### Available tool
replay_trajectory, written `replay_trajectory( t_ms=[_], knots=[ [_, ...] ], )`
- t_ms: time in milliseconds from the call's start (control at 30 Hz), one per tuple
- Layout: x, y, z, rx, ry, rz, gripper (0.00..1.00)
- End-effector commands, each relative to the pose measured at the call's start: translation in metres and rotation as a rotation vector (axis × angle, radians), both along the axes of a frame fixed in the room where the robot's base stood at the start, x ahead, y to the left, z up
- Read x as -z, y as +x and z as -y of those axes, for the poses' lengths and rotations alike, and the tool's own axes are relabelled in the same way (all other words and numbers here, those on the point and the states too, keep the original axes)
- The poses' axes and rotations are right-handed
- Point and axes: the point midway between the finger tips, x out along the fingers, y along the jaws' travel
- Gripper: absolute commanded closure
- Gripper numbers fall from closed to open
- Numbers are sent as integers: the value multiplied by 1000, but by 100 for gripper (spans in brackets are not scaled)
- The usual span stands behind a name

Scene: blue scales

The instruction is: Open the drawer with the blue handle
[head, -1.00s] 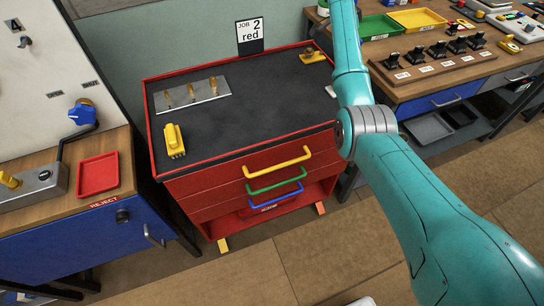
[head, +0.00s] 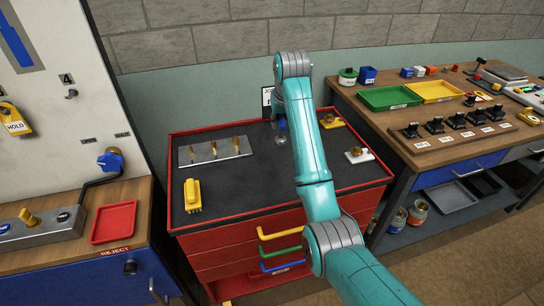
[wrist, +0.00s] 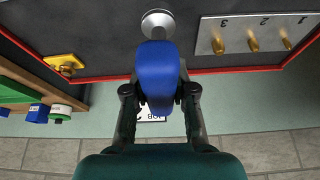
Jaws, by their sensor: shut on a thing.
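The blue handle (head: 281,266) is the lowest of three on the red cabinet's front, below the green one (head: 281,254) and the yellow one (head: 281,233). Its drawer is largely hidden low in the front; I cannot tell whether it stands shut. My gripper (wrist: 158,90) is over the back of the cabinet top, far from that handle. It is shut on a blue object (wrist: 158,70) with a round silver end (wrist: 158,23). In the head view the arm mostly hides the gripper, and a bit of the blue object (head: 281,126) shows.
The black cabinet top (head: 245,185) bears a plate with brass pegs (head: 215,157), a yellow block (head: 193,196), a yellow-based piece (head: 331,121) and a white-based piece (head: 358,155). Benches stand at left, with a red tray (head: 114,222), and at right, with several black switches.

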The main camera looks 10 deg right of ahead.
Motion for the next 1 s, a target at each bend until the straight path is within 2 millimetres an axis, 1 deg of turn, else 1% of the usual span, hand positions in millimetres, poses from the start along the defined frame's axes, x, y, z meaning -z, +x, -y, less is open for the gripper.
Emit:
replay_trajectory(
  t_ms=[67, 167, 267, 400, 500, 667, 800, 900, 1000],
  knots=[
    [-1, -1, -9, -43, 0, 1, 100],
    [5, -1, -12, -66, 0, 0, 100],
    [18, -2, -12, -68, 0, -1, 100],
    [43, -2, -12, -66, 0, -2, 100],
    [56, -1, -12, -65, 0, 0, 100],
    [69, -1, -12, -65, 0, 0, 100],
    [88, -2, -12, -64, 0, -1, 100],
    [98, -1, -12, -64, 0, -1, 100],
    [99, -1, -12, -64, 0, 1, 100]
  ],
)
